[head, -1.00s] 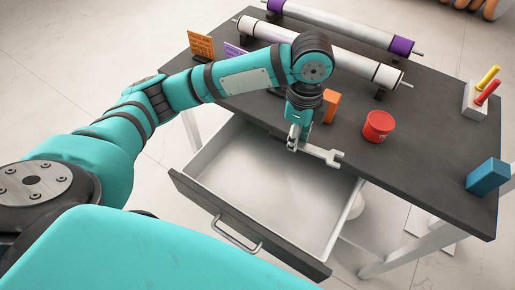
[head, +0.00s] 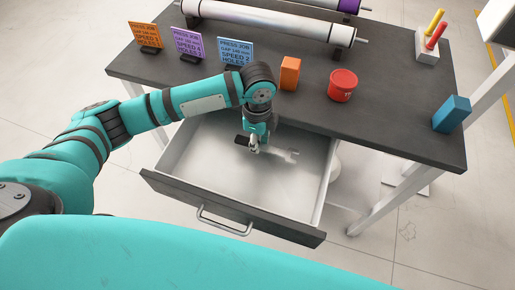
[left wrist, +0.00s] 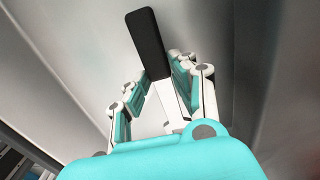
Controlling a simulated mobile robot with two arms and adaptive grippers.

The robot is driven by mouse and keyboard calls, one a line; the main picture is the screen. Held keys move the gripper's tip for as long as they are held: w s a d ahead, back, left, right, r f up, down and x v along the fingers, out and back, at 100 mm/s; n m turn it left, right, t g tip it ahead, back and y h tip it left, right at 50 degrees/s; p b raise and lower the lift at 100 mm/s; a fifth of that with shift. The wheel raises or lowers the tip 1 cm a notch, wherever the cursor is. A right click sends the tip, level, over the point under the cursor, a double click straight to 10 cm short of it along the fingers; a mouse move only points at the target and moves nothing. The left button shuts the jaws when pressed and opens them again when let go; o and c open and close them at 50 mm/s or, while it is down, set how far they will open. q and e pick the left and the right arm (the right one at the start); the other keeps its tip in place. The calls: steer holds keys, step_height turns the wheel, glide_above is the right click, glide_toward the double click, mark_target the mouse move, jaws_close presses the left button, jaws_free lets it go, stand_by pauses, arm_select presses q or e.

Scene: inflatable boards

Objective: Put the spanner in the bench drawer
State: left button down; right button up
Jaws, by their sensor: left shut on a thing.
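The spanner (head: 284,154) is silver with a black handle, and my left gripper (head: 253,147) is shut on it. The open end points right and the black handle end points left in the head view. Gripper and spanner are inside the open bench drawer (head: 180,150), low over its pale floor; I cannot tell if the spanner touches it. The left wrist view shows the spanner's black handle (left wrist: 146,40) standing out past the fingers of the gripper (left wrist: 160,95). The drawer is pulled well out from under the dark bench top. My right gripper is not in view.
On the bench (head: 390,120) stand an orange block (head: 290,73), a red tub (head: 342,85), a blue block (head: 451,114) and a holder with red and yellow handles (head: 428,45). Three job signs (head: 187,43) and a white roller (head: 270,22) are at the back.

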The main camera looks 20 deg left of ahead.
mark_target(257, 155)
arm_select(q)
step_height(257, 155, down, 4)
steer(key=shift+f, duration=0.15)
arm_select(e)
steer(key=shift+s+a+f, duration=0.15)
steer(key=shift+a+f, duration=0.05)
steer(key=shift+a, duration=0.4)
arm_select(q)
steer(key=shift+f, duration=0.1)
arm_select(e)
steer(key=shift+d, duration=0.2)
arm_select(q)
steer(key=c, duration=1.1)
jaws_free()
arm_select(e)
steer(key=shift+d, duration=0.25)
arm_select(q)
step_height(257, 155, up, 11)
steer(key=shift+f+p, duration=0.1)
steer(key=shift+p, duration=0.25)
steer(key=shift+r, duration=0.75)
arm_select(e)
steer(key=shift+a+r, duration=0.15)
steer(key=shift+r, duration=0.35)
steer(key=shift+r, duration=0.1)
